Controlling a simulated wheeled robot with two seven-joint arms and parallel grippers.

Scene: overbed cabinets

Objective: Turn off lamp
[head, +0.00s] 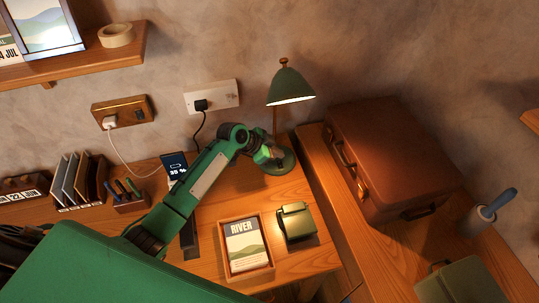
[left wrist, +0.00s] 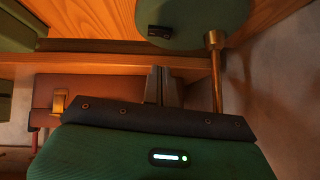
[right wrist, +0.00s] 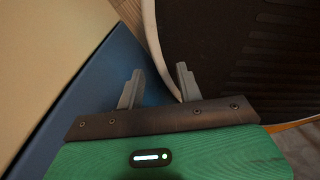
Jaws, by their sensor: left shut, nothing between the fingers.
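The green desk lamp (head: 290,86) stands at the back of the desk, and the underside of its shade glows. Its round green base also shows at the top of the left wrist view (left wrist: 200,12), with a small dark switch (left wrist: 159,32) on it and a brass stem (left wrist: 215,75) to the right. My left gripper (head: 272,155) is beside the stem, close to the base in the head view. Its fingers are together and empty, pointing toward the switch in the left wrist view. My right gripper (right wrist: 157,72) is open and empty, seen only in the right wrist view.
A brown suitcase (head: 381,155) stands right of the lamp. A framed RIVER card (head: 246,245) and a small green box (head: 296,223) are on the desk front. A phone (head: 174,165) is left of my arm. A blue surface (right wrist: 85,95) is near my right gripper.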

